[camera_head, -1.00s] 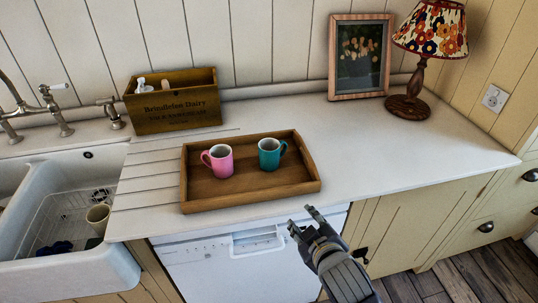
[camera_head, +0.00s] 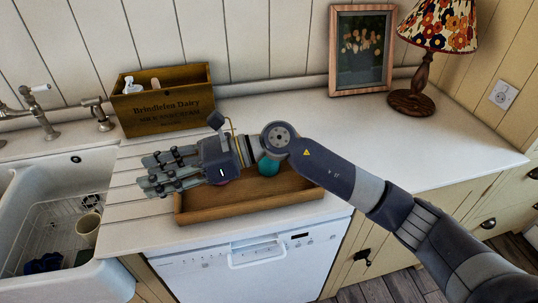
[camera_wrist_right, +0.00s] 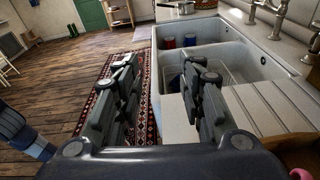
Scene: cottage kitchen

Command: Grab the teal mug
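The teal mug (camera_head: 268,165) is in the wooden tray (camera_head: 250,211) on the white counter, mostly hidden behind my right wrist in the head view. My right gripper (camera_head: 150,172) points left over the tray's left end and the ribbed drainer, past the mug. Its fingers are apart and nothing is between them; the right wrist view (camera_wrist_right: 160,95) also shows them spread. The pink mug is almost wholly covered by the gripper; a sliver of pink (camera_wrist_right: 302,174) shows at the lower right of the right wrist view. My left gripper is not in view.
The white sink (camera_head: 60,175) lies left of the drainer, with a cup (camera_head: 88,226) in it. A wooden box (camera_head: 162,108) stands behind the tray. A picture frame (camera_head: 334,60) and a lamp (camera_head: 420,75) stand back right. The counter right of the tray is clear.

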